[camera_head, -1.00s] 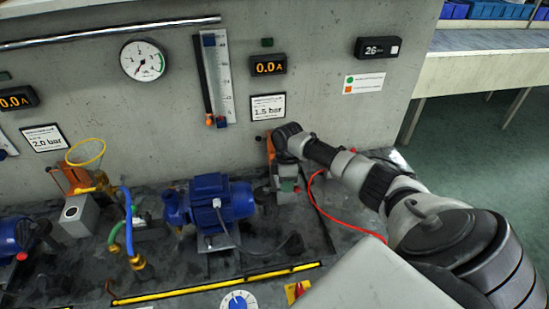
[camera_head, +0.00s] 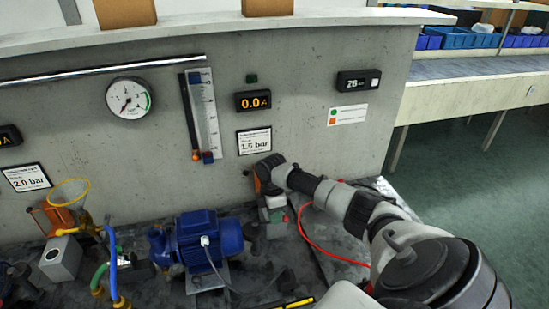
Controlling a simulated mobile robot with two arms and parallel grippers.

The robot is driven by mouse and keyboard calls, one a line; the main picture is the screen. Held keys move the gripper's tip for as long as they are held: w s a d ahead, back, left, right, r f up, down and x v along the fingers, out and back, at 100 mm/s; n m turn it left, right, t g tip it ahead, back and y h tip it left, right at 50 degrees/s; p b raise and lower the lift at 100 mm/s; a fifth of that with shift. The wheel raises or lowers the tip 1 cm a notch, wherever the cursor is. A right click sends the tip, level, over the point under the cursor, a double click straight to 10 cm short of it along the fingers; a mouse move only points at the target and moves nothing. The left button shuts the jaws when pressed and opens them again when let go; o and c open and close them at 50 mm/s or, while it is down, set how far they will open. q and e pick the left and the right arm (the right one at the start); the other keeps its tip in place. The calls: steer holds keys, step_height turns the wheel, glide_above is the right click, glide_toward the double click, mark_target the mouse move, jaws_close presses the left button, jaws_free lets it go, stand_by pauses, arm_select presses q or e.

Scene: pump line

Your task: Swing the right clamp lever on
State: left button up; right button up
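My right arm comes in from the right, and its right gripper end (camera_head: 268,172) is at an orange part (camera_head: 257,184) beside the wall, above a small grey block (camera_head: 275,214) right of the blue motor. The wrist covers much of this orange part, and I cannot make out which piece is the right clamp lever. My fingers are hidden, so I cannot tell whether they are open, shut or touching anything. My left gripper is out of the picture.
The blue motor (camera_head: 209,240) stands left of the arm. A red cable (camera_head: 318,243) loops beneath my forearm. A grey box (camera_head: 61,260), an orange part (camera_head: 62,220) and a yellow ring (camera_head: 68,192) are at left. The concrete wall (camera_head: 330,150) closes off the back.

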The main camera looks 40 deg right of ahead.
steer(key=o, duration=0.3)
step_height(320, 180, up, 11)
steer(key=w+d+b, duration=0.1)
steer(key=b, duration=0.1)
steer(key=shift+w+f, duration=0.2)
steer(key=shift+w, duration=0.2)
steer(key=shift+f, duration=0.1)
stand_by(0.3)
